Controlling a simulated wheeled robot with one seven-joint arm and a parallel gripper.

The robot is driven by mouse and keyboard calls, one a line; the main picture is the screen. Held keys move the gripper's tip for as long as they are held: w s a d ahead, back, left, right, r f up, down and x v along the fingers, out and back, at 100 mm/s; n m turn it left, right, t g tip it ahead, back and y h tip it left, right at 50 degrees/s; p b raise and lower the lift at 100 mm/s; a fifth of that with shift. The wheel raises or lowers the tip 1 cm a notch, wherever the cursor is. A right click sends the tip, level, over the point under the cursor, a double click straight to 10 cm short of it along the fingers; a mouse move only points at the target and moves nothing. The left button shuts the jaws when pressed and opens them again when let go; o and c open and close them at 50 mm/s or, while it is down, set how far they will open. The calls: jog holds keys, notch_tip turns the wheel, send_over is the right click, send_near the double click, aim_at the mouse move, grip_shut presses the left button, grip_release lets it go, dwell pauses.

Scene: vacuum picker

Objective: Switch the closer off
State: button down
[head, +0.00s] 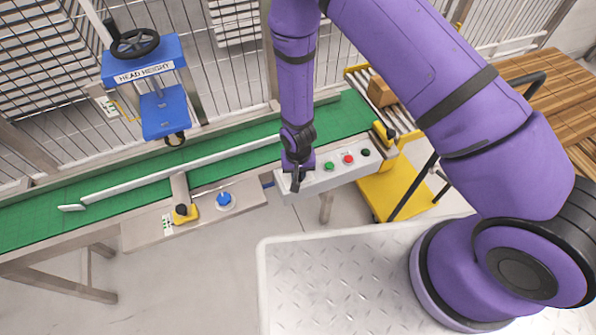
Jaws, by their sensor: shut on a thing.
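A grey control box (341,174) runs along the conveyor's front edge. Its top carries a green button (328,166), a red button (348,159) and a black button (365,152). My gripper (296,184) points down at the box's left end. It is shut on a small control there, which the dark fingers mostly hide; its position cannot be read. A blue machine (165,115) with a black handwheel (135,43) and a "HEAD HEIGHT" label stands over the conveyor at the upper left; it may be the closer.
A green conveyor (40,228) with a pale guide rail (150,178) crosses the view. A blue button (224,200) and a yellow-based lever (184,213) sit at its front. A yellow cart (400,188) stands right; a carton (380,92) lies on rollers. Wire fencing stands behind.

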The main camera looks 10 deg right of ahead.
jog(key=n, duration=0.4)
jog(key=shift+n, duration=1.8)
jog(key=c, duration=1.1)
grip_release()
notch_tip(320, 180, up, 11)
jog(key=shift+f, duration=0.1)
